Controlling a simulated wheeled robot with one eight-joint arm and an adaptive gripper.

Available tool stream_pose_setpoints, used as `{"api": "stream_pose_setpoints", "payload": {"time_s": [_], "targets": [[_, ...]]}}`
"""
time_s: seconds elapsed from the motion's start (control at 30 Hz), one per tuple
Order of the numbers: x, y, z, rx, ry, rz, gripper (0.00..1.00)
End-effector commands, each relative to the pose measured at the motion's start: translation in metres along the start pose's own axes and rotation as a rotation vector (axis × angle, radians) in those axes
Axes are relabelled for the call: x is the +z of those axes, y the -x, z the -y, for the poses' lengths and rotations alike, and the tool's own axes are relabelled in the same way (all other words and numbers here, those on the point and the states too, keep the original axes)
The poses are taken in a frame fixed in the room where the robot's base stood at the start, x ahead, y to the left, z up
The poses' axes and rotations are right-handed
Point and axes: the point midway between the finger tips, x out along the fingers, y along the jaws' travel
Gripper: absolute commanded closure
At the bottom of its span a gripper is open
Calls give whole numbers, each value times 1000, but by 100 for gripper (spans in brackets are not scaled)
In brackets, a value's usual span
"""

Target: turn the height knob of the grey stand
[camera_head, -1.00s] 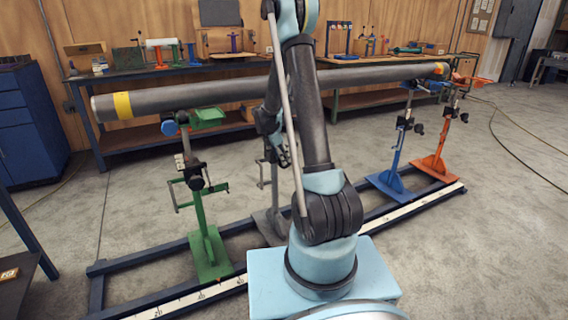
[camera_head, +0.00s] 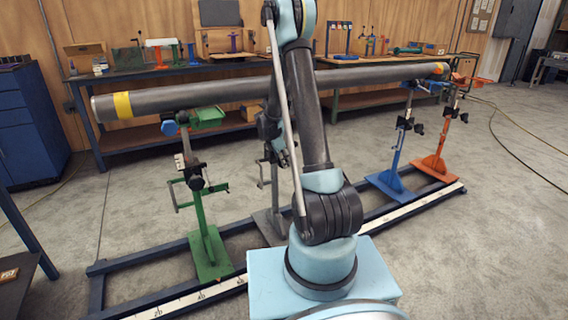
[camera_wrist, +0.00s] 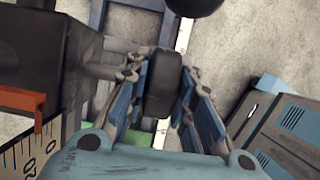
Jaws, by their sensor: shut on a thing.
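The grey stand (camera_head: 275,218) is under the pipe (camera_head: 220,92), behind my arm, and only parts of its post and base show. In the wrist view, a dark knob (camera_wrist: 161,88) sits between the two blue-padded fingers of my gripper (camera_wrist: 163,95). The fingers are shut on the knob from both sides. A dark block (camera_wrist: 30,50) with a shaft toward the knob is at the left, with an orange pointer (camera_wrist: 22,100) and a numbered scale (camera_wrist: 25,150) beside it. In the head view my arm hides the gripper and knob.
A green stand (camera_head: 205,215) is to the left; a blue stand (camera_head: 395,150) and an orange stand (camera_head: 438,145) are to the right. A dark blue floor rail (camera_head: 120,262) with a white scale runs beneath them. A workbench (camera_head: 120,78) stands behind.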

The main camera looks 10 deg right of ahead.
Motion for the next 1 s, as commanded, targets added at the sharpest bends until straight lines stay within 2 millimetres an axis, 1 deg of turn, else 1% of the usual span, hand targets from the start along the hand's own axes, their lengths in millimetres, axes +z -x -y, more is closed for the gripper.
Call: {"api": "stream_pose_setpoints", "payload": {"time_s": [0.17, 0.5, 0.63, 0.77, 1.0], "targets": [[2, -1, 0, -2, -1, -50, 100], [4, -3, 0, -2, -4, -305, 100], [4, -3, 0, -2, -3, -376, 100], [3, -2, 0, 1, -1, -408, 100], [3, -2, 0, 1, 0, -412, 100]]}}
